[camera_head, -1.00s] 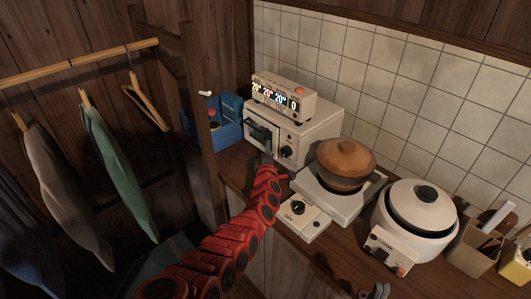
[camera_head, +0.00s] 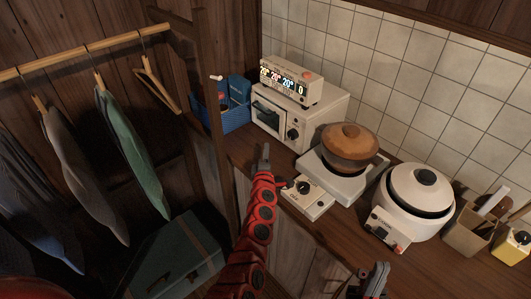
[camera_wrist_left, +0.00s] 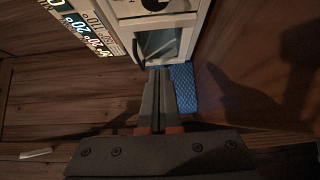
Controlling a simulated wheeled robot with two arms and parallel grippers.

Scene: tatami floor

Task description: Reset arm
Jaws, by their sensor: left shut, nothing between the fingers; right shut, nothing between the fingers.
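My left gripper (camera_head: 264,154) is at the end of the red arm in the head view, near the front of the white toaster oven (camera_head: 270,121). Its fingers are shut and empty. The left wrist view shows the closed fingers (camera_wrist_left: 156,98) pointing toward the oven door (camera_wrist_left: 160,44). My right gripper (camera_head: 376,277) shows at the bottom of the head view, in front of the counter edge. It is shut and empty; its arm is mostly out of frame.
The wooden counter holds a blue basket (camera_head: 236,119), a brown pot (camera_head: 349,146) on a burner, a white rice cooker (camera_head: 413,204) and a utensil holder (camera_head: 472,237). Clothes (camera_head: 131,137) hang from a rail at left, with a green trunk (camera_head: 177,258) below.

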